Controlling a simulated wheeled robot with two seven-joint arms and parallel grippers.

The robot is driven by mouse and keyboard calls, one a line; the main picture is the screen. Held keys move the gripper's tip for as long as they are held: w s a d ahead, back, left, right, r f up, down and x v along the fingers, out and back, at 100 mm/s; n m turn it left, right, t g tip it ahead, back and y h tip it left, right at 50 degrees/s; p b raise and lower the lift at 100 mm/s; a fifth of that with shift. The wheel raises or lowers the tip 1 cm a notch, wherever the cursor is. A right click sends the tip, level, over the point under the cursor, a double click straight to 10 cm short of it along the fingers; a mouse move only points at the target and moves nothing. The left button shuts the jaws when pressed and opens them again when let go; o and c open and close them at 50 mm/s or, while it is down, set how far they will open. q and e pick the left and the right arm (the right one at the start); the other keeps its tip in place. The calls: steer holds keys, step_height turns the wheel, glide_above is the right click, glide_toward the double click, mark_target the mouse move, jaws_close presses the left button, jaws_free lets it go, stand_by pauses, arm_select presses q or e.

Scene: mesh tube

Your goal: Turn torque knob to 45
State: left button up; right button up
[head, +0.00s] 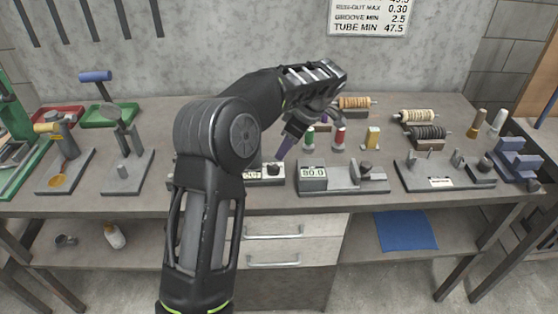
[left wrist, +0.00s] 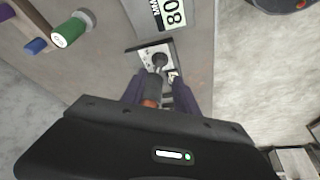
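The torque knob is a small black knob (head: 273,168) on a small light-topped unit at the table's front, left of the 80.0 box. The unit's number label (head: 252,175) is partly hidden by my arm, so I cannot read it. My left gripper (head: 284,150) hangs above the unit with its purple fingers pointing down. In the left wrist view the fingers (left wrist: 165,95) are apart, with a dark cylinder with an orange end (left wrist: 151,92) showing between them. The knob (left wrist: 159,60) shows just beyond the fingertips on its pale plate. No grip is visible. My right gripper is out of view.
The grey box reading 80.0 (head: 313,172) stands close to the right of the knob unit. Behind it stand green-banded (head: 309,138) and red-banded (head: 339,138) spools. Thread spools, a grey fixture (head: 445,172) and a blue block (head: 515,160) are farther right; hammer stands (head: 64,170) are left.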

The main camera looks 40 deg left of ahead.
mark_target(275, 166)
arm_select(q)
steer(key=p+x, duration=0.2)
steer(key=x, duration=0.6)
steer(key=shift+w+d, duration=0.1)
steer(key=shift+r, duration=0.1)
jaws_close()
stand_by(0.4)
